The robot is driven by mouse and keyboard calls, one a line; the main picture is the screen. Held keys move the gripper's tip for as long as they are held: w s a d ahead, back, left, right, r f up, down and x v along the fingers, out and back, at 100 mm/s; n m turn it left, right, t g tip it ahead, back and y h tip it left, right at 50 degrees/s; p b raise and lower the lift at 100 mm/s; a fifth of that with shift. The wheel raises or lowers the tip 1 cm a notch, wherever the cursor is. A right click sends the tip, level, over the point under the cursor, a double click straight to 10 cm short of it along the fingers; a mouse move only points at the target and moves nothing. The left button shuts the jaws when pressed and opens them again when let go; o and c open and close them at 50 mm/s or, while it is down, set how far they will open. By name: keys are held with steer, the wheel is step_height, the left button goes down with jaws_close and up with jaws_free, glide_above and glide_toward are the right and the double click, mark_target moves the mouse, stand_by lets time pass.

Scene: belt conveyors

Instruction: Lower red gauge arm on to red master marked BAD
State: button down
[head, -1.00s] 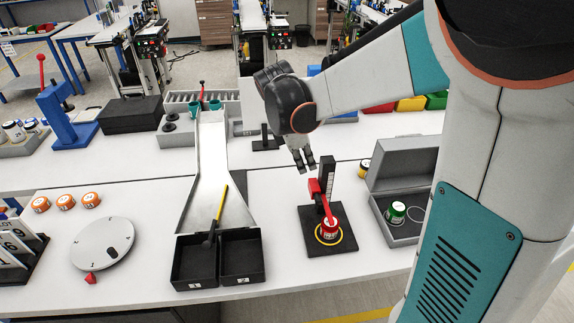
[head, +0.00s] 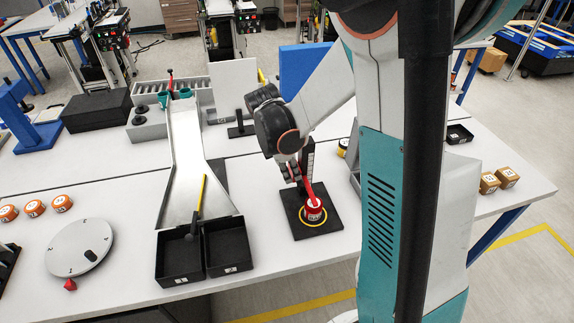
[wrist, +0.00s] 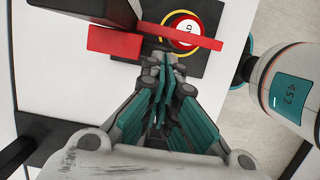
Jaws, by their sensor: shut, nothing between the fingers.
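The red gauge arm (head: 307,189) slants down from the black gauge post (head: 308,158) to the red master (head: 314,213). The master stands in a yellow ring on the black base (head: 296,223). In the wrist view, the gauge arm (wrist: 196,38) crosses over part of the master (wrist: 183,23), whose white label shows "AD". I cannot tell whether arm and master touch. My gripper (head: 290,178) is low beside the gauge arm, on its left. In the wrist view my gripper (wrist: 163,62) is shut and empty, its tips close to the bar.
Two black bins (head: 203,251) and a metal chute (head: 187,165) stand left of the gauge. A round grey plate (head: 79,248) and several orange pucks (head: 35,208) lie further left. The case on the right is mostly hidden by my arm. White tabletop is clear between bins and gauge.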

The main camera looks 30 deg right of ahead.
steer(key=shift+d+f, duration=0.15)
steer(key=shift+f, duration=0.45)
steer(key=b+x, duration=0.1)
steer(key=a+b+x, duration=0.1)
steer(key=b+x, duration=0.1)
steer(key=shift+d+f, duration=0.1)
steer(key=shift+f, duration=0.3)
steer(key=p+v, duration=0.4)
steer(key=v, duration=1)
